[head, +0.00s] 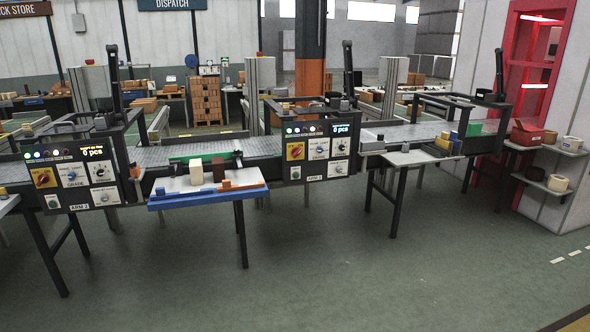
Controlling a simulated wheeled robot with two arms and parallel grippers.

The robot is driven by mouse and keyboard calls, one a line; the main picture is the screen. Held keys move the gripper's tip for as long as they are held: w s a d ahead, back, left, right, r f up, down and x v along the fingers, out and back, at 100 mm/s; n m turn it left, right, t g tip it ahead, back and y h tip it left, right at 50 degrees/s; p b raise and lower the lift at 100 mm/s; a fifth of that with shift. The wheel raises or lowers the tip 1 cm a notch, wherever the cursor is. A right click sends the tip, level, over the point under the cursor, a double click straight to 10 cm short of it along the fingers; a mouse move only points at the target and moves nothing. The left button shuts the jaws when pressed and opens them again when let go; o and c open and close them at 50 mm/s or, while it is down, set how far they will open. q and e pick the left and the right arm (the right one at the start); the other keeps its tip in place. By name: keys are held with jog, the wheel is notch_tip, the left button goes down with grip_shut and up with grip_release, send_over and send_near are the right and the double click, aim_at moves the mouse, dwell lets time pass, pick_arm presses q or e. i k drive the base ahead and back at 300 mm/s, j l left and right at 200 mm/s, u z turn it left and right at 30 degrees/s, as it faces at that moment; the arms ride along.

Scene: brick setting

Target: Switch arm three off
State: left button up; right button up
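Two control panels face me on the line of conveyor benches. The left panel (80,180) has a red rotary switch on a yellow plate (43,178), dials, a row of lamps and a display that seems to read 0 pcs. The middle panel (318,152) has a similar yellow-plated switch (294,151), dials and a 0 pcs display. Each carries a small ARM label, at the left (77,207) and in the middle (312,178), whose number is too small to read surely. I cannot identify a panel for arm three. Neither of my grippers is in view.
A blue-edged shelf (207,201) with blocks juts out between the panels. A further bench (410,158) with coloured blocks stands at the right, near a red-framed doorway (534,70) and wall shelves (553,185). The green floor (370,270) in front is clear.

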aim_at(295, 152)
jog(key=i, duration=2.6)
jog(key=i+u, duration=0.25)
jog(key=i, duration=0.2)
jog(key=i+l+u, duration=0.2)
jog(key=i, duration=0.25)
